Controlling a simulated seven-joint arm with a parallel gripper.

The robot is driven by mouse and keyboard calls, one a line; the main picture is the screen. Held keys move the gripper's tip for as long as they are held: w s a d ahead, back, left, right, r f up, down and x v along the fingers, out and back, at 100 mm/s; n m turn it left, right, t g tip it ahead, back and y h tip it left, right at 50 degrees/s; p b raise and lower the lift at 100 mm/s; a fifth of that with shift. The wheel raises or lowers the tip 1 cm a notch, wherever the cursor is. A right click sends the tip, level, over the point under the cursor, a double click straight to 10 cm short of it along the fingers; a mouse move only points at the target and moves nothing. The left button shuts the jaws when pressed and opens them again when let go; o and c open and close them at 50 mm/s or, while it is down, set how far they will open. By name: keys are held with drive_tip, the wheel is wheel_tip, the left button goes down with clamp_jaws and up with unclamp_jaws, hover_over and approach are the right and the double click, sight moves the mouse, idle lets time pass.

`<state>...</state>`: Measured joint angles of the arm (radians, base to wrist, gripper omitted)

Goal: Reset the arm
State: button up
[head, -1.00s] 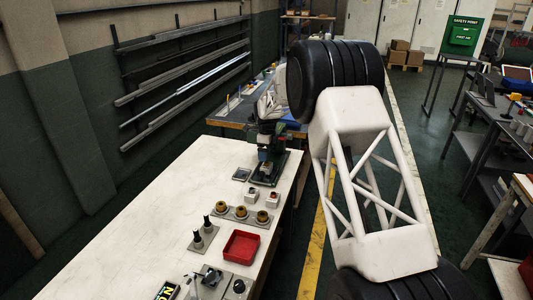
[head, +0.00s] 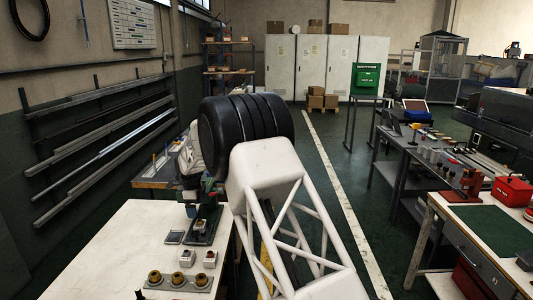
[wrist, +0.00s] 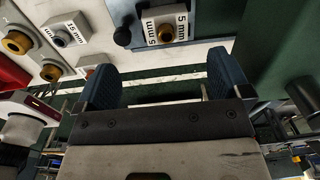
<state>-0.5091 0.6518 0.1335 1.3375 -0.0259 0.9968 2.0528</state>
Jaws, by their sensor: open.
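My gripper (wrist: 162,62) is open in the wrist view, with its two blue fingers wide apart and nothing held between them. The fingers are near the edge of the white bench, with green floor showing behind. In the head view my white arm link and black joint fill the middle and hide most of the gripper.
The white bench (head: 110,240) carries brass bushings (head: 154,277), small white blocks (head: 210,258) and a dark green device (head: 203,222). In the wrist view a block marked 5 mm (wrist: 165,27) is just beyond the fingers. A workbench (head: 485,235) stands right; the aisle between is clear.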

wheel_tip(320, 180, up, 6)
drive_tip(key=s+n, duration=0.1)
drive_tip(key=s, duration=0.2)
drive_tip(key=s+d+r+n, duration=0.3)
drive_tip(key=s+d+r, duration=0.35)
drive_tip(key=d, duration=0.35)
drive_tip(key=s+d+r+n+t, duration=0.1)
drive_tip(key=s+d+r+n, duration=0.1)
drive_tip(key=s+d+r, duration=0.7)
drive_tip(key=s+d+r+n, duration=0.3)
drive_tip(key=s+d, duration=0.2)
drive_tip(key=d, duration=0.7)
drive_tip(key=s+d+r+n, duration=0.1)
drive_tip(key=s+d+n, duration=0.1)
drive_tip(key=s+d, duration=0.55)
drive_tip(key=s+d+r+n, duration=0.15)
drive_tip(key=s+d, duration=0.35)
drive_tip(key=s, duration=0.6)
drive_tip(key=s+d+f+n, duration=0.2)
drive_tip(key=s+d+f, duration=0.1)
drive_tip(key=s, duration=0.6)
drive_tip(key=s+d+f+n+t, duration=0.1)
drive_tip(key=s+d+f+n, duration=0.2)
drive_tip(key=s, duration=0.7)
drive_tip(key=shift+s+d+f, duration=0.25)
drive_tip(key=shift+d, duration=0.35)
